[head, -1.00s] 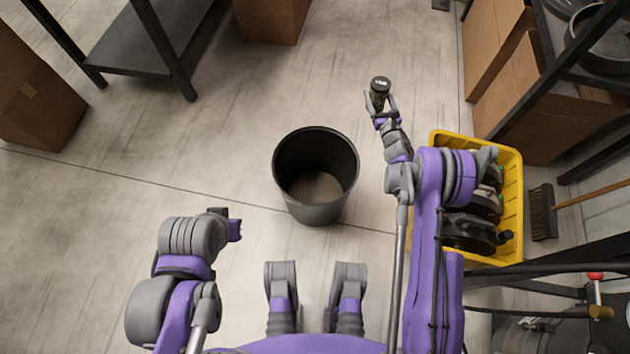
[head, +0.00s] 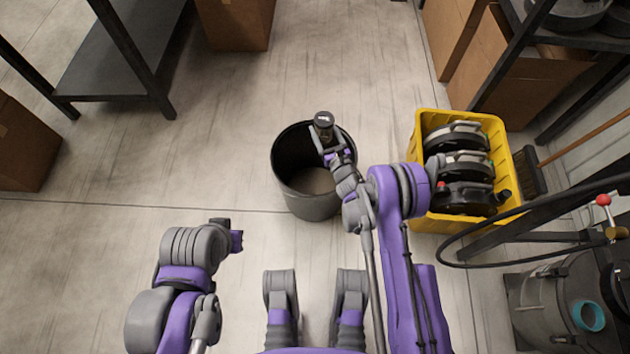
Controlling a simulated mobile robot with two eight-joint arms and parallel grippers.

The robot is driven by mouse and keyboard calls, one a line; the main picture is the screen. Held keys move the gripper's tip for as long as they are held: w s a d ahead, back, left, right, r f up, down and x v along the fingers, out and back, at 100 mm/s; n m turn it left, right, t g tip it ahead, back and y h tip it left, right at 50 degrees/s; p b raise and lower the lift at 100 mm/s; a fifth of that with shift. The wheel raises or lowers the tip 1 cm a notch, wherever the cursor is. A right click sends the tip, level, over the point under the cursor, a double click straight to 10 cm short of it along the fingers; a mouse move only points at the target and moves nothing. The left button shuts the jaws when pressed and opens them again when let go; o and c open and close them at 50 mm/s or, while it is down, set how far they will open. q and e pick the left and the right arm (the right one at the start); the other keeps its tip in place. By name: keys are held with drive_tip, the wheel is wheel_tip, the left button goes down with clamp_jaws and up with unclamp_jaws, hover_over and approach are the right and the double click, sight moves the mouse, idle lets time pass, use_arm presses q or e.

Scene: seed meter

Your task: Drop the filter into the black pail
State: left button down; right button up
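The black pail (head: 312,205) stands upright on the floor in front of me, open at the top and empty as far as I see. My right gripper (head: 325,137) is shut on the filter (head: 324,121), a small dark cylinder with a pale mark on top. In the picture the filter overlaps the pail's far right rim; its exact height above the rim is unclear. My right arm covers part of the pail's right side. My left gripper (head: 232,233) is to the left of the pail, low in the view and empty; its fingers are too hidden to judge.
A yellow crate (head: 424,128) holding several dark, round parts stands right of the pail. A dark shelf (head: 115,60) stands at the back left. The floor around the pail's left is clear.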

sight(321, 131)
drive_tip(key=shift+s+a+f, duration=0.25)
drive_tip(key=shift+s+a, duration=0.35)
drive_tip(key=shift+s, duration=0.1)
drive_tip(key=shift+s+a+f, duration=0.1)
drive_tip(key=shift+s+f, duration=0.05)
drive_tip(key=shift+f, duration=0.05)
wheel_tip(321, 131, down, 4)
drive_tip(key=shift+r+b, duration=0.15)
drive_tip(key=shift+b, duration=1.05)
drive_tip(key=shift+f+b, duration=0.35)
drive_tip(key=shift+f, duration=0.6)
drive_tip(key=o, duration=1.4)
drive_tip(key=shift+r, duration=0.1)
wheel_tip(321, 131, up, 10)
drive_tip(key=p, duration=0.2)
drive_tip(key=shift+p, duration=0.4)
